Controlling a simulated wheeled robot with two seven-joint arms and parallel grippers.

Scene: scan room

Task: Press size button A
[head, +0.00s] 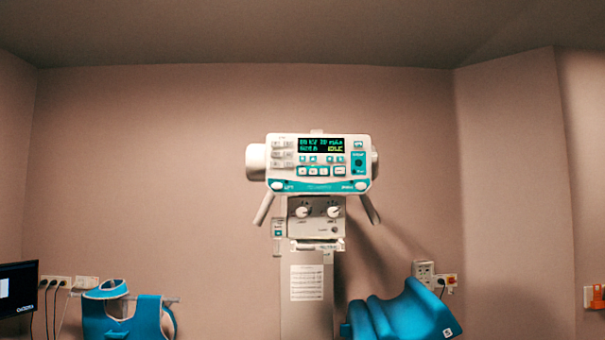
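A white and teal scanner control panel (319,163) faces me in the middle of the head view. Its dark display (321,146) shows lit green and yellow text, with "IDLE" at the lower right. Below it are small teal buttons (314,159) and a lower row of light buttons (313,171). Grey-white keys (283,151) sit at the panel's left. The button labels are too small to read, so I cannot tell which is size button A. Neither of my grippers is in view.
Two handles (264,209) angle down from the scanner head. Below are two knobs (318,211) and a column with a paper label (307,283). Blue aprons hang at the lower left (125,314) and lower right (403,315). A monitor (18,289) stands far left.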

